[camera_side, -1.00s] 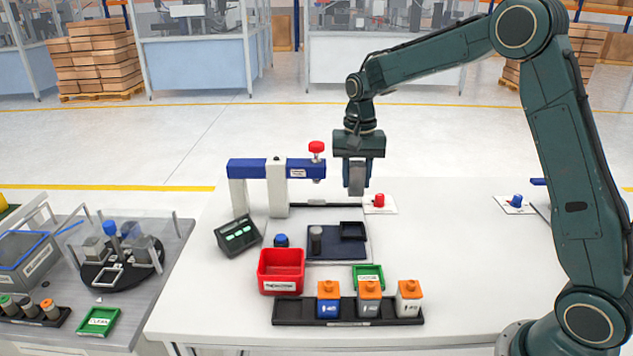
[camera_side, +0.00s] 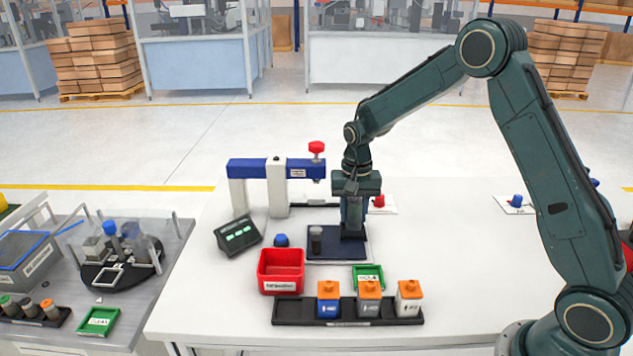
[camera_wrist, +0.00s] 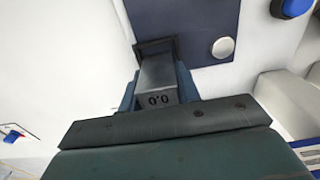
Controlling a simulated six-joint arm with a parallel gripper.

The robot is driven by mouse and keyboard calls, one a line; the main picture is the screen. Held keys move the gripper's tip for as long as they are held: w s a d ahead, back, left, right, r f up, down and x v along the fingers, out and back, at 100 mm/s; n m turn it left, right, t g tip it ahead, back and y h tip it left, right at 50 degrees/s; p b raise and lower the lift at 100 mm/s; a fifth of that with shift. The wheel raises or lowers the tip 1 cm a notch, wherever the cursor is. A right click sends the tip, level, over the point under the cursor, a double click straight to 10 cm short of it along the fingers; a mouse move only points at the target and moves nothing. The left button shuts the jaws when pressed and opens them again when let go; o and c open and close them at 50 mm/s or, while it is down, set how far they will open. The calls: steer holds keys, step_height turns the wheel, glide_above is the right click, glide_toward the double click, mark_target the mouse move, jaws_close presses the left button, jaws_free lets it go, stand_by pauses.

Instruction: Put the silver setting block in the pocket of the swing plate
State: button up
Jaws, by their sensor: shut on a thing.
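My gripper (camera_side: 353,228) is shut on the silver setting block (camera_wrist: 157,80), a grey upright block marked "0.0" in the wrist view. The swing plate (camera_side: 325,251) is the dark blue plate on the table, also at the top of the wrist view (camera_wrist: 183,18). Its pocket (camera_wrist: 152,46) has a dark raised rim, and the far end of the block is at this rim. I cannot tell how deep the block sits in it. In the side view my gripper hides the pocket and most of the block.
A blue and white frame with a red knob (camera_side: 317,147) stands behind the plate. A blue button (camera_side: 281,240), a red bin (camera_side: 281,271), a green tray (camera_side: 368,277) and a dark rack (camera_side: 343,322) with several capped blocks are close by.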

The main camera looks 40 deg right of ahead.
mark_target(355, 200)
steer(key=shift+f, duration=0.75)
steer(key=shift+f, duration=0.15)
steer(key=o, duration=1.1)
steer(key=shift+o, duration=0.2)
step_height(355, 200, up, 11)
steer(key=shift+r, duration=0.65)
